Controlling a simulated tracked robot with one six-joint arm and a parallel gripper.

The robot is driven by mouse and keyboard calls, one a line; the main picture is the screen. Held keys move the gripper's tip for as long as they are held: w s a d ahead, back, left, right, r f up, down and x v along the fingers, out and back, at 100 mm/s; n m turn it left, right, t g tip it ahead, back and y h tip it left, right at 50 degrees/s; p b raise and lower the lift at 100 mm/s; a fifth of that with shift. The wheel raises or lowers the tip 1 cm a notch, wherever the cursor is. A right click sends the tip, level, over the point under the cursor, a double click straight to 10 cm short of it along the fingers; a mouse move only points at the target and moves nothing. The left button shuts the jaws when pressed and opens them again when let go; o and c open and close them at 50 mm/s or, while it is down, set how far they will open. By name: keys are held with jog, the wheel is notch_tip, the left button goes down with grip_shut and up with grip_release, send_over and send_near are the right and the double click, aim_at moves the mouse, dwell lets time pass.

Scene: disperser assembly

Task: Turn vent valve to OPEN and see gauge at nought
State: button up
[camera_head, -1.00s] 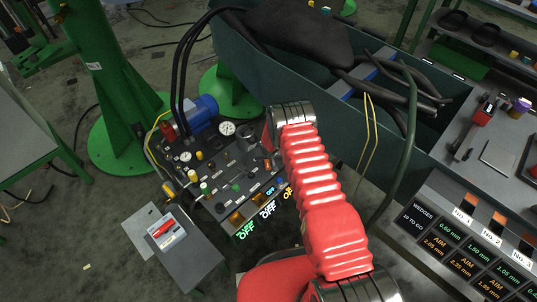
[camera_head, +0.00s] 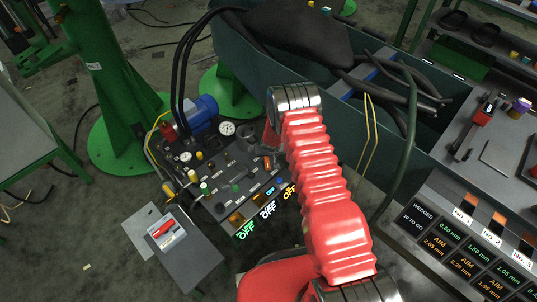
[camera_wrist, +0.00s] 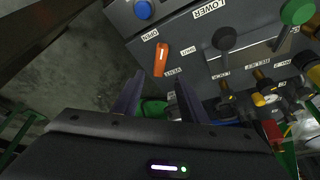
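An orange lever (camera_wrist: 161,60) sits on the grey panel in the wrist view, between labels that read OPEN and SHUT. In the head view my arm hides the gripper. A round white gauge (camera_head: 227,128) stands at the panel's back; its needle is unreadable.
A smaller dial (camera_head: 186,156) is on the panel's left. A blue knob (camera_wrist: 143,9), a black knob (camera_wrist: 224,38) and a green knob (camera_wrist: 297,11) are near the lever. Lit OFF signs (camera_head: 267,209) line the panel's front. A teal trough (camera_head: 300,75) stands behind.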

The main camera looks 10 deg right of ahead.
jog(key=shift+v, duration=1.65)
jog(key=shift+r, duration=0.1)
